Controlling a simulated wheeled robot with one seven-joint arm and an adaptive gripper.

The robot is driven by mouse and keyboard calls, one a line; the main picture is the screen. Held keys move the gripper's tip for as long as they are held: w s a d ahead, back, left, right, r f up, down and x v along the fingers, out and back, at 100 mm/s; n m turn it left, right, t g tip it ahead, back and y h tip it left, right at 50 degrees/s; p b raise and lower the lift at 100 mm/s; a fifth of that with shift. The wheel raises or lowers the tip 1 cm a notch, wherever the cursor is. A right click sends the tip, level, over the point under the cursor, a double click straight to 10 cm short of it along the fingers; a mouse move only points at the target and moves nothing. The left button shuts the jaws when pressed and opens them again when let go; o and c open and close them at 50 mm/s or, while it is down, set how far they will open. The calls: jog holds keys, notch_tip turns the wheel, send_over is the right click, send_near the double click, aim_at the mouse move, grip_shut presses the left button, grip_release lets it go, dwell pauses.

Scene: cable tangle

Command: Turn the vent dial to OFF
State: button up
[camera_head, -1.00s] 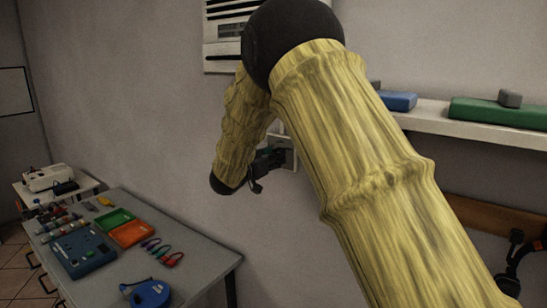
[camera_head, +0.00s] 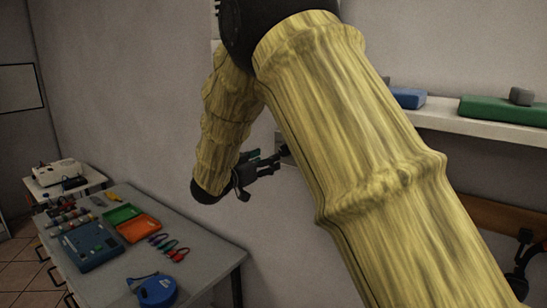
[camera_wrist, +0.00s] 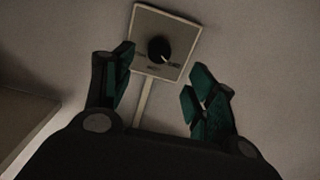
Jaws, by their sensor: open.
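The vent dial is a round black knob (camera_wrist: 158,49) on a pale square wall plate (camera_wrist: 178,22) in the wrist view. A light pointer mark shows on its lower right side; the labels on the plate are too small and blurred to read. My gripper (camera_wrist: 158,82) is open and empty, with a green-padded finger on each side below the plate, apart from the knob. In the head view my gripper (camera_head: 277,160) is near the wall, and only an edge of the wall plate (camera_head: 283,150) shows behind my arm; the knob is hidden there.
A pale strip (camera_wrist: 145,102) runs down the wall from the plate. A workbench (camera_head: 205,262) at lower left holds orange and green trays, a blue box and a blue tape reel (camera_head: 155,290). A wall shelf (camera_head: 470,125) with blue and green items is at right.

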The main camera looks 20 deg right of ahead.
jog(key=v, duration=0.3)
jog(key=shift+s+a, duration=0.15)
jog(key=shift+s, duration=0.05)
jog(key=s+d+f+n+t+y+b, duration=0.1)
jog(key=s+d+f+n+y, duration=0.15)
jog(key=f, duration=0.95)
jog(key=s+d+f+n+y+b, duration=0.1)
jog(key=f+n+y, duration=0.2)
jog(key=f, duration=1)
jog(key=s+d+f+n+g+y, duration=0.1)
jog(key=s+f, duration=0.3)
jog(key=f, duration=0.3)
jog(key=s+f+n+g+y+b, duration=0.1)
jog(key=s+f, duration=0.3)
jog(key=f, duration=0.3)
jog(key=s+d+f+n+y, duration=0.1)
jog(key=s+f+y, duration=0.15)
jog(key=f, duration=0.35)
jog(key=s+f+g+y+b, duration=0.1)
jog(key=s+f+g, duration=0.2)
jog(key=s+f, duration=0.8)
jog(key=s+f+g+y+b, duration=0.1)
jog(key=s+f+g, duration=0.2)
jog(key=s, duration=1.2)
jog(key=s+f+n+g+y+b, duration=0.1)
jog(key=s+f+g, duration=0.3)
jog(key=s, duration=1.2)
notch_tip(320, 180, down, 2)
jog(key=shift+f+y, duration=0.15)
jog(key=shift+y, duration=0.55)
